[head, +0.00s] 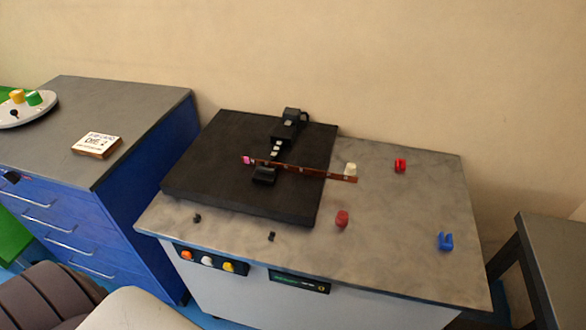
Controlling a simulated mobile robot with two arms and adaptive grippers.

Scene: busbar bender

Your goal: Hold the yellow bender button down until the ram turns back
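The yellow button (228,267) is the rightmost of three on a dark panel at the front of the bender bench, beside a white button (207,262) and an orange one (186,255). Nothing covers it and no gripper is near it. The black bender with its ram (285,131) stands on a thick black plate (215,165). A copper busbar (320,174) with a pink left end lies across the bender and looks straight. Which way the ram is moving cannot be told from one picture. Neither gripper shows; parts of my arm appear at bottom left.
Red pieces (342,218), a blue clip (445,241) and a pale piece (350,169) sit on the grey benchtop (400,265). A dark display (300,283) is right of the buttons. A blue drawer cabinet (130,205) stands close at left, a dark table (560,250) at right.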

